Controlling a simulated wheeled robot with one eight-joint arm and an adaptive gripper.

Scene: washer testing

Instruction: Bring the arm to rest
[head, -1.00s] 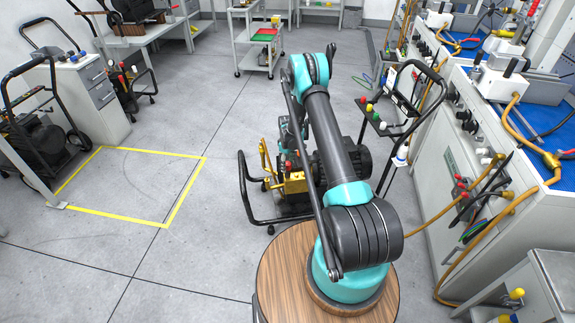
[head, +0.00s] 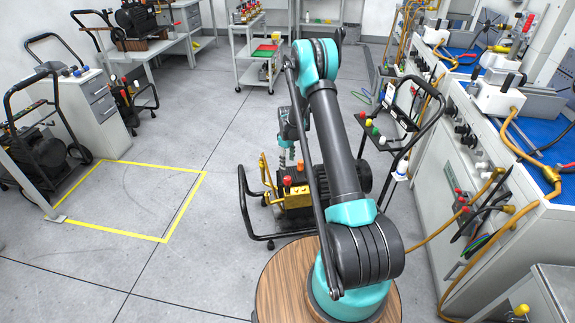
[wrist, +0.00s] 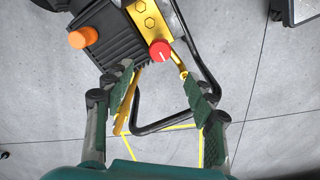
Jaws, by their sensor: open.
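My arm, teal and dark grey, rises from a round wooden stand top (head: 280,285) in the head view. Its elbow is high and the forearm reaches down behind the upper arm. My gripper (head: 286,160) hangs beside the yellow-and-black pressure washer (head: 297,195), partly hidden by the arm. In the wrist view my gripper (wrist: 157,74) has its two green-padded fingers spread, with nothing held between them. The washer's red knob (wrist: 160,50) and orange knob (wrist: 83,37) show beyond the fingertips. I cannot tell whether a finger touches the washer.
A yellow floor square (head: 140,200) lies empty at left. A white bench with hoses (head: 475,165) stands at right, a black-handled cart (head: 385,130) before it. A shelf cart (head: 255,60) is farther back. The floor left of the washer is clear.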

